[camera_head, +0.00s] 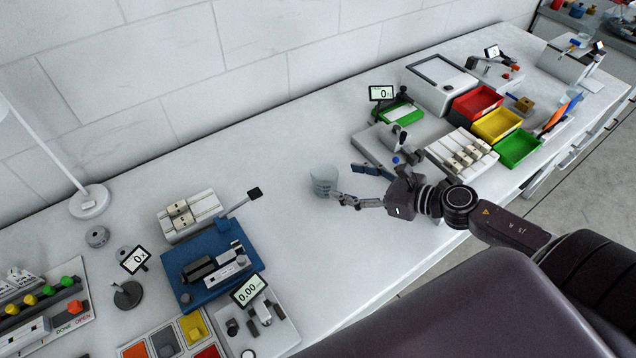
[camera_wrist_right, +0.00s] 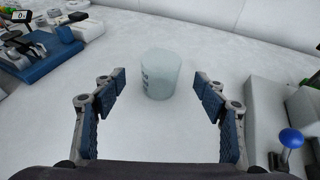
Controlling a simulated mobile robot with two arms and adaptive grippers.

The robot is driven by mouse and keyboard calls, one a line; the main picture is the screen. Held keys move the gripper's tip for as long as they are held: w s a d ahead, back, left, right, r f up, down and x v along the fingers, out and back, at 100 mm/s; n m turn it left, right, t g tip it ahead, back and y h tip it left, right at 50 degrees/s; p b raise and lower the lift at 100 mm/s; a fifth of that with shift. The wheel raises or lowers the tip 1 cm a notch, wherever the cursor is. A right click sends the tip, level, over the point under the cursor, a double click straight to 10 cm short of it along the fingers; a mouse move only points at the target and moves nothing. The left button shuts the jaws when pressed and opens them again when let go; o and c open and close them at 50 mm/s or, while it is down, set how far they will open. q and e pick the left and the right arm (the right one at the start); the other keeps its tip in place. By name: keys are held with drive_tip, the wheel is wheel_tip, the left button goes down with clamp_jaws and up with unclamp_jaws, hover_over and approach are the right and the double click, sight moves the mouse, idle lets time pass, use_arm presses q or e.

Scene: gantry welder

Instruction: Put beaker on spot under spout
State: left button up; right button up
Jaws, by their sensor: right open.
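A clear, pale blue beaker (camera_head: 323,180) stands upright on the white bench near its middle. It also shows in the right wrist view (camera_wrist_right: 160,75), centred just ahead of the fingers. My right gripper (camera_head: 349,184) is open and reaches in from the right, its fingertips close to the beaker. In the right wrist view the two blue-padded fingers of the gripper (camera_wrist_right: 159,88) are spread wide, with the beaker between and slightly beyond their tips, apart from both. I cannot make out a spout or a marked spot for certain. My left gripper is not in view.
A blue fixture (camera_head: 212,258) and a white block rack (camera_head: 190,215) stand left of the beaker. A grey device with a blue knob (camera_head: 392,146) and red, yellow and green bins (camera_head: 497,124) stand to the right. The bench around the beaker is clear.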

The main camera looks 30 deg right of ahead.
sight(316, 172)
drive_tip(key=shift+w+a+f+p, duration=0.15)
drive_tip(key=shift+w+f, duration=0.1)
drive_tip(key=shift+w, duration=0.25)
drive_tip(key=shift+w+a+f+p, duration=0.1)
drive_tip(key=shift+w+f+p, duration=0.1)
drive_tip(key=shift+w, duration=0.25)
drive_tip(key=shift+w+a, duration=0.25)
drive_tip(key=shift+w, duration=0.05)
drive_tip(key=p+x, duration=0.1)
drive_tip(key=x, duration=0.1)
drive_tip(key=p+x, duration=0.1)
drive_tip(key=shift+w+a+r, duration=0.1)
drive_tip(key=shift+w+a, duration=0.2)
drive_tip(key=shift+w+a+f, duration=0.25)
drive_tip(key=shift+w, duration=0.1)
drive_tip(key=shift+c, duration=1.6)
drive_tip(key=c, duration=0.9)
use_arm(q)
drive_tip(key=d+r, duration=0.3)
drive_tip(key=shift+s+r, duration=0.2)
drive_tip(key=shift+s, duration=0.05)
use_arm(e)
drive_tip(key=shift+c, duration=0.2)
drive_tip(key=shift+r, duration=0.1)
